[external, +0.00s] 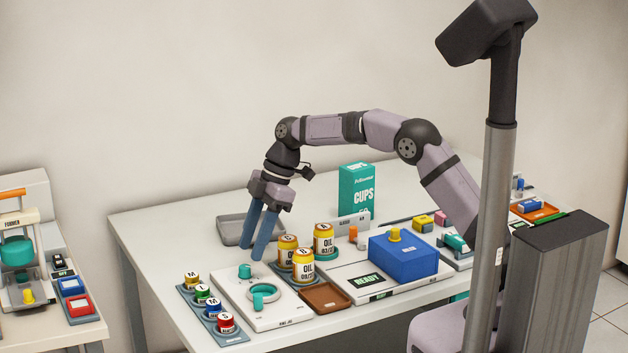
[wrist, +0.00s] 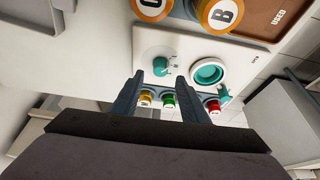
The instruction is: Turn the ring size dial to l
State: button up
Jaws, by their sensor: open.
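The ring size dial is a small teal knob (external: 245,271) on a white panel (external: 232,287). In the wrist view the dial (wrist: 160,66) shows between and just beyond my fingertips, with small marks around it that are too small to read. A larger teal ring (external: 263,295) sits on the same panel; it also shows in the wrist view (wrist: 208,72). My gripper (external: 253,251) is open and empty, pointing down above the dial, apart from it. In the wrist view my gripper (wrist: 160,76) has nothing between its fingers.
Several jars with coloured lids stand in a rack (external: 190,296) left of the panel. OIL jars (external: 302,266) stand close on the right, near a brown tray (external: 325,298). A grey tray (external: 232,232) lies behind my gripper. A blue box (external: 403,257) is farther right.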

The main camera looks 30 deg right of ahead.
jog(key=shift+v, duration=1.5)
jog(key=s+d+r+m+h+p, duration=0.1)
jog(key=s+d+r+m+p, duration=0.4)
jog(key=d+p, duration=0.4)
jog(key=s+d+r+m+h+p, duration=0.2)
jog(key=d+r+m+p, duration=0.35)
jog(key=d+p, duration=0.35)
jog(key=s+d+r+m+p, duration=0.3)
jog(key=s+d+p, duration=0.3)
jog(key=s, duration=0.2)
jog(key=s+d+r+m+h+p, duration=0.1)
jog(key=s+d+r+m+p, duration=0.2)
jog(key=s+d+p, duration=0.3)
jog(key=shift+s+d+r+m+h, duration=0.4)
jog(key=shift+s+m, duration=0.45)
jog(key=shift+s, duration=0.35)
